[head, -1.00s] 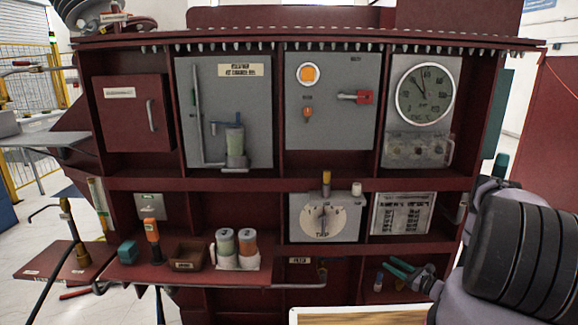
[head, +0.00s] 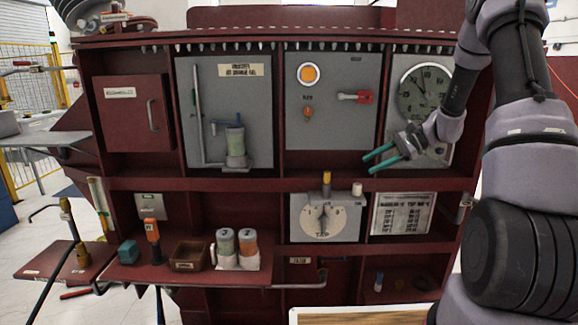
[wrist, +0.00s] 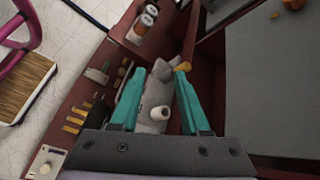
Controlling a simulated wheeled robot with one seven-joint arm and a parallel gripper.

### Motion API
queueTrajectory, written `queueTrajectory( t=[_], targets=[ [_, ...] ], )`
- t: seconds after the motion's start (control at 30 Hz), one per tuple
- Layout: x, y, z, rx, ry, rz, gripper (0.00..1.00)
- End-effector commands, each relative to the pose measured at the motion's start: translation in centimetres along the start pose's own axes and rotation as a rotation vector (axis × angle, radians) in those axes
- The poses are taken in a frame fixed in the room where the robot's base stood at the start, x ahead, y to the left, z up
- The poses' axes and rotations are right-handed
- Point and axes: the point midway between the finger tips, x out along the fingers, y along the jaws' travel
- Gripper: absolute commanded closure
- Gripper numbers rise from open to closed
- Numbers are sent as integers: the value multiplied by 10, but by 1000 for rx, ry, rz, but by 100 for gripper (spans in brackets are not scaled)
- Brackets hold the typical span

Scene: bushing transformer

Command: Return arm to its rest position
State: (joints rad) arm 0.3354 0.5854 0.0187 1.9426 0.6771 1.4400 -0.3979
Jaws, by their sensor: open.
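My gripper (head: 383,160) is at the right of the head view, in front of the upper right bay of the dark red cabinet (head: 330,184). Its two teal fingers point left and stand apart with nothing between them. In the wrist view my gripper (wrist: 156,88) shows its spread fingers over the grey dial box (wrist: 150,112) below. The white knob and the yellow-topped post on that box appear between and beside the fingers, apparently farther off. My arm rises up the right side and partly hides the round gauge (head: 410,80).
The dial box (head: 346,222) and a chart plate (head: 403,213) sit on the middle right of the cabinet. A shelf at lower left holds a brown bin (head: 188,257) and two labelled jars (head: 236,248). A wooden-topped surface (head: 360,316) lies at the front.

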Motion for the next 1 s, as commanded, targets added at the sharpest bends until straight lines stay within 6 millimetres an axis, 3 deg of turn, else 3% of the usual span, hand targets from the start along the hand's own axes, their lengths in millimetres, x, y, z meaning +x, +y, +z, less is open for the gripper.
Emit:
queueTrajectory(
  t=[0.03, 0.2, 0.5, 0.8, 1.0],
  targets=[
    [-7, -3, 26, -55, 34, 37, 54],
    [-27, 6, 95, -210, 153, 153, 54],
    [-65, 42, 196, -489, 398, 296, 54],
    [-104, 92, 266, -767, 668, 349, 54],
    [-122, 118, 290, -903, 808, 343, 54]
  ],
)
